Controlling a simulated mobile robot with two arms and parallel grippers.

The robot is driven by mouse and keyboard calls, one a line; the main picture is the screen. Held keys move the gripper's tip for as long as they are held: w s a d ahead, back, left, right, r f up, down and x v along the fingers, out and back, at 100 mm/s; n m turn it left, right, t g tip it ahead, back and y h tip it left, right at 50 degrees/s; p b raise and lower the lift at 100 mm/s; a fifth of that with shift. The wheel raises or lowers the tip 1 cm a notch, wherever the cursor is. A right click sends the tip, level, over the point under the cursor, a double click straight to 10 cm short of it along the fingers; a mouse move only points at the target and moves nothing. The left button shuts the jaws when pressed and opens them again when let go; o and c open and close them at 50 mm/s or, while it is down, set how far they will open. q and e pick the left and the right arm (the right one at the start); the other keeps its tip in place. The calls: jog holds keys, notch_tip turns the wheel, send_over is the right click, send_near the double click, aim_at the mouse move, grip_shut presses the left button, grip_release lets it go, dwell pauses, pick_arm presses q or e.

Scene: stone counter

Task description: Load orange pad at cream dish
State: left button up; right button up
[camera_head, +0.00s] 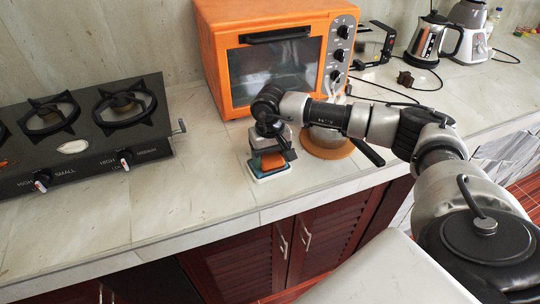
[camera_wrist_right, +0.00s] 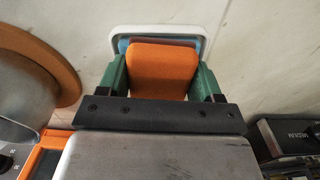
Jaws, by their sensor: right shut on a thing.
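The orange pad (camera_wrist_right: 162,70) is between the two green fingers of my right gripper (camera_wrist_right: 160,78), which is shut on it; the pad also shows in the head view (camera_head: 272,160). The cream dish (camera_head: 272,177), small with rounded corners and a pale rim, lies on the counter just below the gripper. Its rim shows behind the pad in the wrist view (camera_wrist_right: 160,28). A blue layer (camera_wrist_right: 124,44) shows in the dish beneath the pad. I cannot tell whether the pad touches it. My left gripper is out of view.
A metal pot (camera_head: 322,138) on a round orange-brown board (camera_head: 330,152) stands close to the right of the dish. An orange oven (camera_head: 222,62) is behind. A black gas stove (camera_head: 85,150) is at left. The counter between stove and dish is clear; its front edge is near.

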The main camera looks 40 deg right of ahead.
aim_at(270, 155)
jog(key=shift+f+b, duration=0.45)
jog(key=shift+f, duration=0.05)
dwell(1.8)
jog(key=shift+r, duration=0.1)
jog(key=shift+r+p, duration=1.7)
jog(key=shift+r, duration=1.7)
